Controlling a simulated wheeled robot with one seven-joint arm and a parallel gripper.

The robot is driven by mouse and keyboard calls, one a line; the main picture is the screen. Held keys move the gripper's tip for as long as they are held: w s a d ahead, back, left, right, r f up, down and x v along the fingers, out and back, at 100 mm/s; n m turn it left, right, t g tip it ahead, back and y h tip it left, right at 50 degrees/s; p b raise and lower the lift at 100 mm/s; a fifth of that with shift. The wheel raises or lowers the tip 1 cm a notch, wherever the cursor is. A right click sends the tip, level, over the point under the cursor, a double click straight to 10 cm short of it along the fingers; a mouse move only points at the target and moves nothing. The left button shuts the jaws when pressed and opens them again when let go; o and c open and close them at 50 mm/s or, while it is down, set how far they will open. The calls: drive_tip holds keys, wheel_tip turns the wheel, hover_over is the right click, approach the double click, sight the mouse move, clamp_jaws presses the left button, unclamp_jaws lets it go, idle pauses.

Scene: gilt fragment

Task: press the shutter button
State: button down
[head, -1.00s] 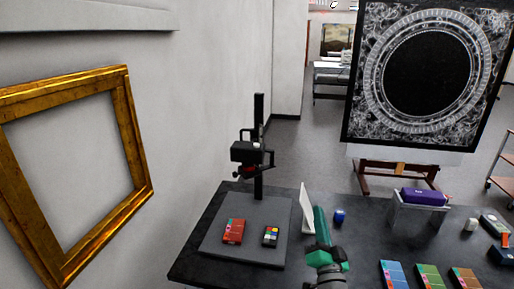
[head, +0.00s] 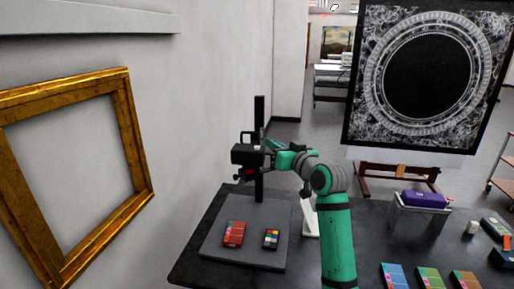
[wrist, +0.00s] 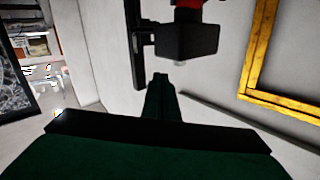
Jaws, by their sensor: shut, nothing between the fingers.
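The black camera (head: 245,154) is mounted on an upright black column (head: 259,120) of a copy stand. It also shows in the wrist view (wrist: 188,40), where the picture looks upside down. A small pale knob, which looks like the shutter button (wrist: 180,63), stands out from the camera body there. My gripper (head: 271,144) is beside the column, just right of the camera, at about the height of its top. In the wrist view my shut fingers (wrist: 160,78) point toward the camera, with their tips close to the button and slightly left of it. Contact cannot be seen.
The stand's grey base (head: 215,248) carries a red card (head: 234,234) and a colour checker (head: 271,239). A white panel (head: 310,218) stands right of it on the dark table (head: 365,237). A gold frame (head: 140,160) hangs on the left wall.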

drive_tip(key=w+a+r+n+g, duration=0.1)
drive_tip(key=a, duration=0.1)
drive_tip(key=w+a+r+n+g+h, duration=0.1)
drive_tip(key=a, duration=0.1)
drive_tip(key=w+a+r+n+g+h, duration=0.1)
drive_tip(key=a+n+g, duration=0.1)
drive_tip(key=shift+w+r, duration=0.25)
drive_tip(key=shift+r, duration=0.05)
wheel_tip(320, 180, up, 8)
drive_tip(key=s+d+n+g+h, duration=0.1)
drive_tip(key=s+g+h, duration=0.1)
drive_tip(key=h, duration=0.3)
drive_tip(key=shift+n+g, duration=0.3)
drive_tip(key=shift+f, duration=0.15)
hover_over(254, 149)
drive_tip(key=s+d, duration=0.1)
drive_tip(key=shift+f, duration=4.3)
drive_tip(key=shift+f, duration=0.4)
